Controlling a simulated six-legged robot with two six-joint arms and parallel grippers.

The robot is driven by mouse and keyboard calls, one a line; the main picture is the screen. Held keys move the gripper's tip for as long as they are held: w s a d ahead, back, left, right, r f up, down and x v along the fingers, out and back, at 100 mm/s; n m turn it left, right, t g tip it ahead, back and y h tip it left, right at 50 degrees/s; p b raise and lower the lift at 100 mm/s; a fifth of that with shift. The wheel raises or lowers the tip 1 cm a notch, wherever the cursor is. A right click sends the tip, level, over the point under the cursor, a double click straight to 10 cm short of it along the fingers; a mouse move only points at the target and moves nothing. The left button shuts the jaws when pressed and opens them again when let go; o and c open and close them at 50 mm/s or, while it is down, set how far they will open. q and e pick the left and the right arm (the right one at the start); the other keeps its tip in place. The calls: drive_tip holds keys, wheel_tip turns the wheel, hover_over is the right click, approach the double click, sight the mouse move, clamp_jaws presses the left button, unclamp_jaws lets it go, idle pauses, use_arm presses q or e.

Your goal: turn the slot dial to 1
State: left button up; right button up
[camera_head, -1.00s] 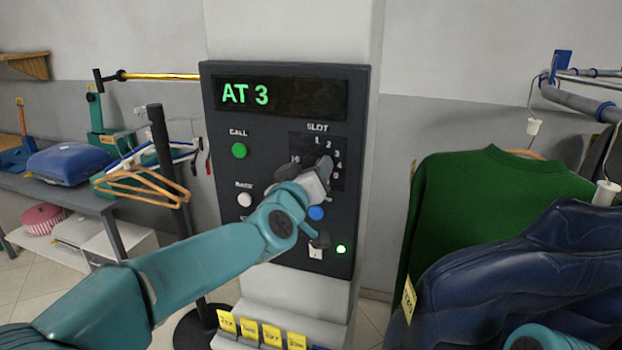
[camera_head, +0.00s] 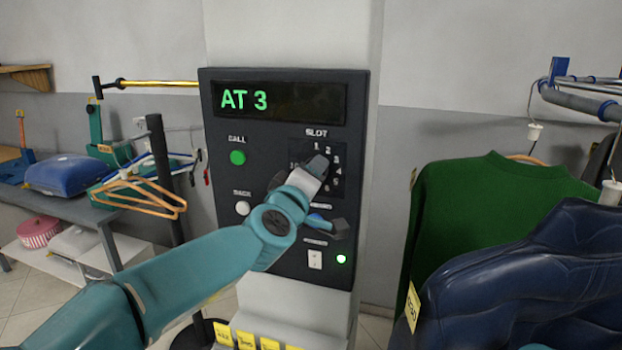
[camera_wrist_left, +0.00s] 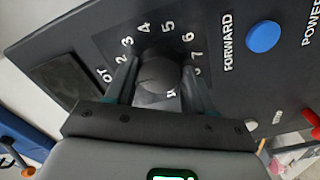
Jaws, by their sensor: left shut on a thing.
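The slot dial (camera_wrist_left: 158,74) is a dark round knob on the dark control panel (camera_head: 225,95), with numbers printed around it. In the head view my left gripper (camera_head: 314,166) covers most of it. In the left wrist view the two fingers of my left gripper (camera_wrist_left: 155,85) stand on either side of the knob, shut on it. I cannot tell which number the dial points at. The display (camera_head: 280,101) reads "AT 3" in green. My right gripper is not in view.
A green call button (camera_head: 237,158) and a white back button (camera_head: 243,208) lie left of the dial. A blue forward button (camera_wrist_left: 263,36) and a power switch (camera_head: 315,260) are below it. A green garment (camera_head: 470,190) and a dark blue jacket (camera_head: 530,270) hang at right.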

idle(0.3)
use_arm(q)
drive_tip(key=o, duration=1)
drive_tip(key=b+v, duration=0.2)
drive_tip(key=v, duration=1.4)
drive_tip(key=shift+s+b, duration=0.2)
drive_tip(key=shift+b, duration=0.15)
